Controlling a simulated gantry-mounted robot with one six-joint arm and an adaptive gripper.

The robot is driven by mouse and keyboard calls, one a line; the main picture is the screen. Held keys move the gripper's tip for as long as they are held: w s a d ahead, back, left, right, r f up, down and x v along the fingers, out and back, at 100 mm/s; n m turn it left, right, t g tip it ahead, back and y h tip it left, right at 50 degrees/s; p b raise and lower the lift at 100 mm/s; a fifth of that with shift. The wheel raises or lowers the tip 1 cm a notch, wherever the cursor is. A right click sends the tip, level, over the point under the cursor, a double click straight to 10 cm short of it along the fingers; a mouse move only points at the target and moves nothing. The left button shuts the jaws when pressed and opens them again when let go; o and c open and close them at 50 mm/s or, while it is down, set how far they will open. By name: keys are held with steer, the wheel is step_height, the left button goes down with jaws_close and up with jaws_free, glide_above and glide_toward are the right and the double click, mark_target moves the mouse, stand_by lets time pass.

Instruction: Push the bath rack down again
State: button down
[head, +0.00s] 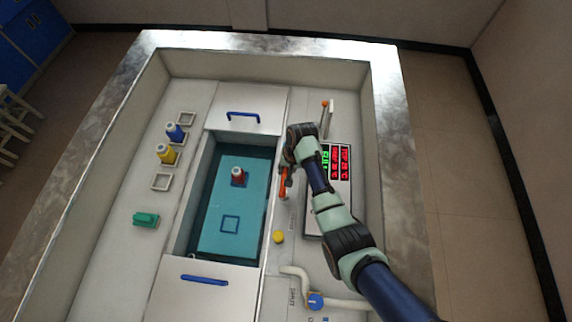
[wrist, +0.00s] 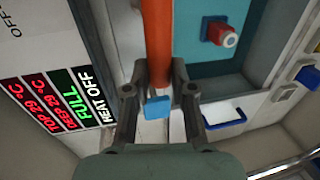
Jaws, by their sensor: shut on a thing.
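The bath (head: 196,215) is a sunken basin with teal water or a teal surface in it. The bath rack (head: 210,238) looks like a teal plate inside it, with a red-and-white bottle (head: 238,173) in a blue square holder and an empty blue square outline. I cannot tell how deep the plate sits. An orange handle (head: 283,183) stands at the bath's right edge. My gripper (head: 284,168) is shut on this orange handle, which also runs between the fingers in the wrist view (wrist: 157,35). A small blue piece (wrist: 157,107) shows between the fingers.
A display panel (head: 338,180) right of the bath reads FULL, HEAT OFF, 29 °C. Covers with blue handles (head: 243,115) lie at both bath ends. Blue (head: 175,132) and yellow (head: 166,153) bottles, an empty holder (head: 161,181) and a green block (head: 145,219) are left.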

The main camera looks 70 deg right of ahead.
step_height(320, 180, down, 7)
steer(key=b, duration=0.3)
steer(key=c, duration=1)
jaws_free()
steer(key=shift+o, duration=0.2)
steer(key=shift+r, duration=0.15)
step_height(320, 180, up, 12)
steer(key=s, duration=0.2)
steer(key=shift+s+d, duration=0.15)
steer(key=shift+d, duration=0.1)
